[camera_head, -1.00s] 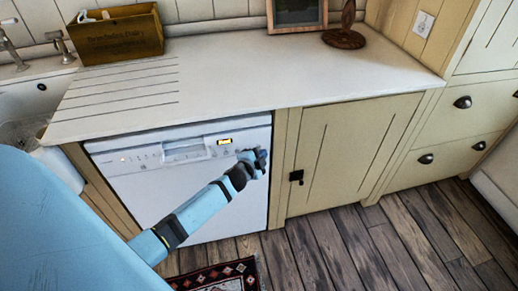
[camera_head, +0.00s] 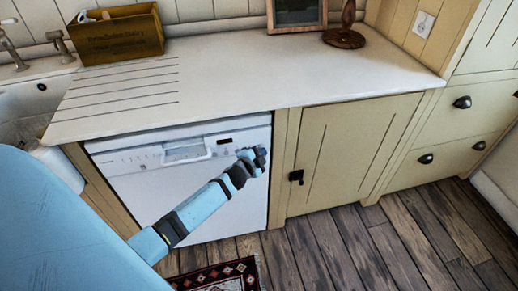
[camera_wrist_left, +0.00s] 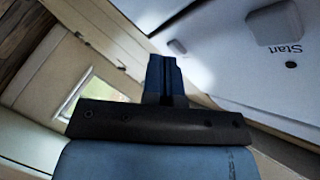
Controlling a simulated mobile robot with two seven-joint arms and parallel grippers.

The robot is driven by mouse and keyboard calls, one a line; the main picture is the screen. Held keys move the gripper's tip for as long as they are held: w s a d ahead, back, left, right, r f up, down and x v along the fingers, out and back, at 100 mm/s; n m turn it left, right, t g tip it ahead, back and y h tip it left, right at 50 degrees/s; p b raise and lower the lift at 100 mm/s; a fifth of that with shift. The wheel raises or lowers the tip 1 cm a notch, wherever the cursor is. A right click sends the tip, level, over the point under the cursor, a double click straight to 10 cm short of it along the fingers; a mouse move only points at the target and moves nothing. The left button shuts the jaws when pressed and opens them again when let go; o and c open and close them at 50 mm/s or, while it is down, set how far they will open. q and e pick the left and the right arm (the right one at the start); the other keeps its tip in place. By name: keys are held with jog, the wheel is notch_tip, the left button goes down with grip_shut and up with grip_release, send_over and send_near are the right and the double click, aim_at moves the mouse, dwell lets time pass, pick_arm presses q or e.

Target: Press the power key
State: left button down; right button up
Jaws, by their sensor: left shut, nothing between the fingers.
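The white dishwasher (camera_head: 190,190) stands under the counter, with a control panel (camera_head: 135,161) along its top. Its small display (camera_head: 224,141) is dark. My left gripper (camera_head: 260,156) is in front of the panel's right end, its fingers shut and empty. In the left wrist view the shut blue fingers (camera_wrist_left: 166,75) point toward the white front, with a grey key (camera_wrist_left: 275,25) marked "Start" to their right. I cannot make out which key is the power key, nor whether the fingertips touch the panel. My right gripper is not in view.
The pale worktop (camera_head: 270,75) overhangs just above the panel. A cream cupboard door (camera_head: 345,150) with a black latch (camera_head: 296,176) is right of the dishwasher. A patterned rug (camera_head: 225,277) lies on the wooden floor. A wooden box (camera_head: 115,35) stands at the back left.

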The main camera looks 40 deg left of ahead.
pick_arm(q)
jog(key=shift+s+d, duration=0.4)
jog(key=shift+d, duration=0.05)
jog(key=shift+s+d+p, duration=0.4)
jog(key=shift+s+d, duration=1.55)
jog(key=shift+d, duration=0.3)
